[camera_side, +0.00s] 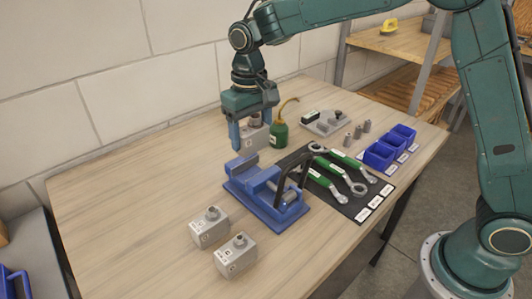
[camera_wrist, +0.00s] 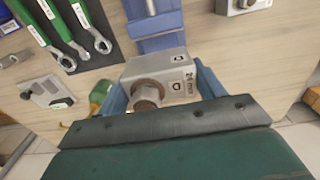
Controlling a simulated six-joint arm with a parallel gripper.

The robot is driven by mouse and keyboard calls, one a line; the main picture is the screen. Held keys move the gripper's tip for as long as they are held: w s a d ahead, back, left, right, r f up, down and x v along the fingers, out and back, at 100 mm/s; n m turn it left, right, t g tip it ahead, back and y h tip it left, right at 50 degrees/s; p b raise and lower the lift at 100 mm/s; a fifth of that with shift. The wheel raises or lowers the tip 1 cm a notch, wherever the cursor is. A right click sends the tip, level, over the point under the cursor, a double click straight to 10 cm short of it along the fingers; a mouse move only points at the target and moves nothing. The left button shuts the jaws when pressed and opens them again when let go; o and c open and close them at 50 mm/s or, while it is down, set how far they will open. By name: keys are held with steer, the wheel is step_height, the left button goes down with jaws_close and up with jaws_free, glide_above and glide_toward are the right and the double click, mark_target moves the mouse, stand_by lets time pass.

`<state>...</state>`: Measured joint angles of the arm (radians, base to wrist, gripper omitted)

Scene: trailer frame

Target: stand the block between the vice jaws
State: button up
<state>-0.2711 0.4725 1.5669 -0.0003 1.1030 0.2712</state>
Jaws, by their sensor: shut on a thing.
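My gripper (camera_side: 252,132) is shut on a grey metal block (camera_side: 255,140). The block also shows in the wrist view (camera_wrist: 160,72), between the two blue fingers, with a round knob on the face towards the camera and a label on another face. In the side view a finger and the gripper body hide part of it. The blue vice (camera_side: 265,192) stands on the table, nearer the side camera than the held block. In the wrist view the vice (camera_wrist: 155,28) lies just beyond the block. The block is outside the jaws; its height above the table is hard to tell.
Two similar grey blocks (camera_side: 209,228) (camera_side: 236,255) stand at the near side. A green oil can (camera_side: 279,133) is close to the right of my gripper. Green-handled wrenches (camera_side: 330,175) lie on a black mat right of the vice. Blue bins (camera_side: 380,155) stand farther right. The table's left is clear.

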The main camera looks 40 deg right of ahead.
mark_target(251, 120)
steer(key=shift+f, duration=1.95)
steer(key=shift+f, duration=0.1)
steer(key=shift+f, duration=2.05)
steer(key=o, duration=1.4)
steer(key=shift+f, duration=0.15)
step_height(251, 120, up, 12)
